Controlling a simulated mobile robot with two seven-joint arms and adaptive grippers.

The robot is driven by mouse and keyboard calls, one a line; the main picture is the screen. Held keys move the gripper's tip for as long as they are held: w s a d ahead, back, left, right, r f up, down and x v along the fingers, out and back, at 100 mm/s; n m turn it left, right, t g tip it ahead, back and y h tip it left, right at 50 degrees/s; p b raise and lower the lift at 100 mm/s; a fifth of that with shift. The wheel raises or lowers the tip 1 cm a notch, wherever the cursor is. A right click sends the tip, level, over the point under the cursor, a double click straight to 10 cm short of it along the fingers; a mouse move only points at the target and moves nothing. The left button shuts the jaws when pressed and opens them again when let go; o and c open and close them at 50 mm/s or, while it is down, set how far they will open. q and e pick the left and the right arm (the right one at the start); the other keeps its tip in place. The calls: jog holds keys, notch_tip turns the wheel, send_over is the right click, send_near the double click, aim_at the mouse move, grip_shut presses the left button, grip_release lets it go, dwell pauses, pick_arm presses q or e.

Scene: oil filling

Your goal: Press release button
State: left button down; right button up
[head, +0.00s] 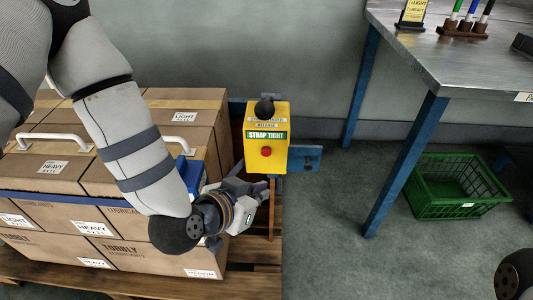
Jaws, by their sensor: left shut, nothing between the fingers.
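A yellow control box (267,137) stands at the right edge of the pallet load, with a black knob on top. Its green label reads "STRAP TIGHT". A red button (266,152) is on its front, below the label. My left gripper (264,187) is shut and empty, just below the box and the red button. I cannot tell whether its fingertips touch the box. Of my right arm, only a dark rounded part shows at the lower right corner; its gripper is out of view.
Stacked cardboard boxes (130,225) with a blue strap (60,198) sit on a wooden pallet (250,284) at left. A metal workbench (455,62) with blue legs stands at right. A green crate (455,186) lies under it. The floor between pallet and bench is clear.

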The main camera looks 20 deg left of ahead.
aim_at(266, 152)
pick_arm(q)
jog(key=w+a+b, duration=0.1)
jog(key=w+a, duration=0.1)
jog(key=w, duration=0.4)
jog(key=shift+w, duration=0.4)
jog(key=shift+w, duration=0.15)
dwell(0.9)
jog(key=shift+w+a, duration=0.1)
jog(key=shift+w, duration=0.15)
